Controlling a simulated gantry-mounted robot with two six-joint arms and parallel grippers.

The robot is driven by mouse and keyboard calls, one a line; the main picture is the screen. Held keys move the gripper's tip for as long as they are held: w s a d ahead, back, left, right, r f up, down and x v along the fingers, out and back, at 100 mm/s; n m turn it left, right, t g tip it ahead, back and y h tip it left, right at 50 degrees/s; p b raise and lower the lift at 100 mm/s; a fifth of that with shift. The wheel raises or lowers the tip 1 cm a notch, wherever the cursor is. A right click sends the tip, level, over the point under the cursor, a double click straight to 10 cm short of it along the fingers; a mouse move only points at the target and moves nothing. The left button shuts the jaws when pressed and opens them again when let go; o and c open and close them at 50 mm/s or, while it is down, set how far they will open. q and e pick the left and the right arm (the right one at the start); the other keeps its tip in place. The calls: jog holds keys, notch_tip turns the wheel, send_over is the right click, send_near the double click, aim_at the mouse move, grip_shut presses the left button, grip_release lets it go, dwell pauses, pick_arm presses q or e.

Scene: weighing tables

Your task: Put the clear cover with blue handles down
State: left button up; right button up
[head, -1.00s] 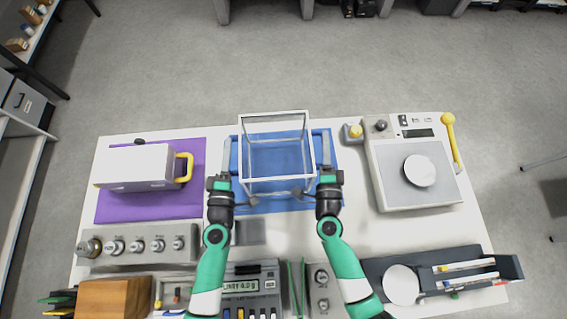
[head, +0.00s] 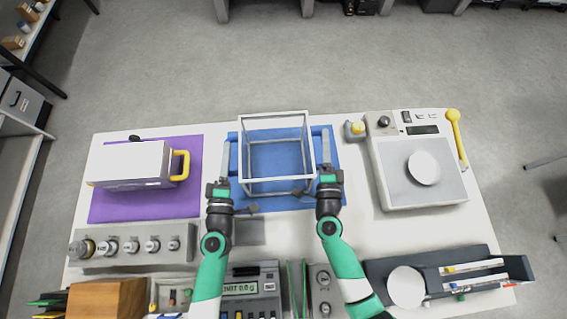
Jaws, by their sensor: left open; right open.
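The clear cover (head: 275,150) is a see-through box with pale edges, standing upright on the blue mat (head: 245,204) in the middle of the table. A blue handle shows at its left side (head: 233,157) and another at its right side (head: 318,152). My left gripper (head: 227,160) is open beside the left handle, and my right gripper (head: 327,150) is open beside the right handle. Whether the fingers touch the handles is hard to tell from above.
A white case with a yellow handle (head: 130,165) lies on a purple mat at left. A balance (head: 440,185) stands at right. Weights (head: 130,246), a wooden block (head: 105,298) and a dark tray (head: 440,262) line the front edge.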

pick_arm(q)
jog(key=s, duration=1)
jog(key=shift+a, duration=0.45)
pick_arm(e)
jog(key=s+a, duration=0.1)
jog(key=s, duration=1.1)
pick_arm(q)
jog(key=shift+s+r, duration=0.1)
pick_arm(e)
jog(key=shift+f, duration=0.1)
